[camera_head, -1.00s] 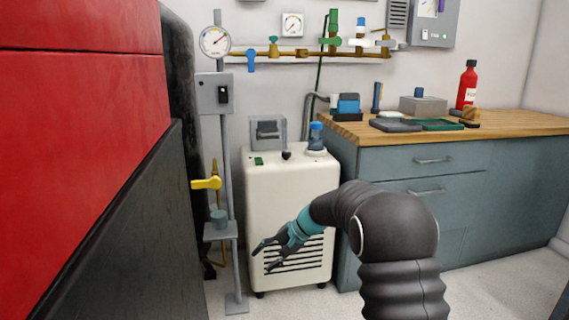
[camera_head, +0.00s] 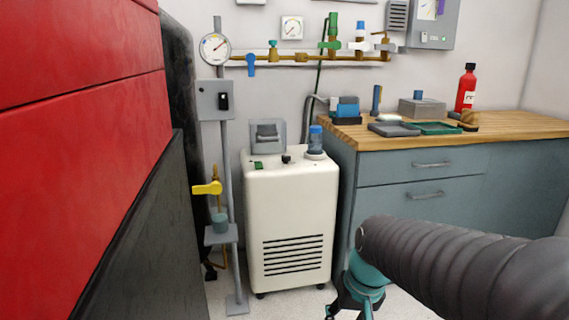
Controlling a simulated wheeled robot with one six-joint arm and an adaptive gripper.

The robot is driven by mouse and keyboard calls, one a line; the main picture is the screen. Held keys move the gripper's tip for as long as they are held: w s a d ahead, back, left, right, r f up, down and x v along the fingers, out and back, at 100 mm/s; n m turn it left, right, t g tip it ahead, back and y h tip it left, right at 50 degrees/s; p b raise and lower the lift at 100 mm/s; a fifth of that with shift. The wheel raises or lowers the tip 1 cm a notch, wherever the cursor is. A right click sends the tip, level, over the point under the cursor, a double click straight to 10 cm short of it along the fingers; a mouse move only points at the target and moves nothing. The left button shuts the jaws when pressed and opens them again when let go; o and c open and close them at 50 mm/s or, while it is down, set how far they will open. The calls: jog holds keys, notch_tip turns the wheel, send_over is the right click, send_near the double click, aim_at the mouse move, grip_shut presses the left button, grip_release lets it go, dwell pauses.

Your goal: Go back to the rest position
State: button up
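My gripper (camera_head: 348,309) hangs at the bottom edge of the picture, right of the white cabinet's base and in front of the grey-blue counter. Its teal wrist shows below the dark ribbed arm, which reaches in from the right. The two dark fingers look spread apart, with nothing seen between them. The lowest part of the gripper is cut off by the frame edge.
A white cabinet (camera_head: 290,205) with vents stands in the middle, a blue-capped jar (camera_head: 315,140) on top. The counter (camera_head: 440,205) with a wooden top (camera_head: 500,126) stands at right. A red and black unit (camera_head: 85,130) fills the left. A yellow-handled valve (camera_head: 207,188) sticks out from the pipe stand.

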jog(key=s+d+r+t+h+p, duration=0.1)
jog(key=s+d+r+t+p, duration=0.1)
jog(key=s+r, duration=0.6)
jog(key=shift+s+d+t+p, duration=0.3)
jog(key=shift+s+d+t, duration=0.6)
jog(key=shift+s, duration=0.6)
